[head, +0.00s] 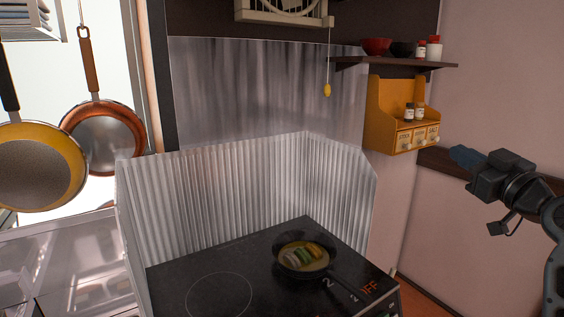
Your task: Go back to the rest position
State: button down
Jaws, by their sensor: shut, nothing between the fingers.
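My gripper (466,158) is at the right of the head view, raised in the air in front of the pink wall. It points to the left, and its dark blue fingertips look shut and empty. It is to the right of the stove and apart from it. Part of my arm shows at the right edge and runs out of the picture.
A black stove top (240,262) carries a dark pan (333,281) with food in it. A corrugated metal screen (210,205) stands behind it. An orange spice rack (385,112) and a dark shelf (440,66) are on the wall. Two pans hang at left.

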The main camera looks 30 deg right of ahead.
jog(key=s+a+f+m+g, duration=0.15)
jog(key=s+a+f, duration=0.35)
jog(key=a+f, duration=0.55)
jog(key=s+a+f+m+g, duration=0.15)
jog(key=s+a+f, duration=0.25)
jog(key=a+f, duration=0.7)
jog(key=s+a+n+y, duration=0.1)
jog(key=s+a, duration=0.3)
jog(key=s, duration=0.3)
jog(key=s+a+f+n+y, duration=0.1)
jog(key=s+a+y, duration=0.1)
jog(key=s+a, duration=0.3)
jog(key=s+a+n+g+y, duration=0.1)
jog(key=s+a, duration=0.3)
jog(key=s, duration=0.7)
jog(key=shift+s+a+f+y, duration=0.25)
jog(key=shift+f+y, duration=0.05)
jog(key=shift+y, duration=0.2)
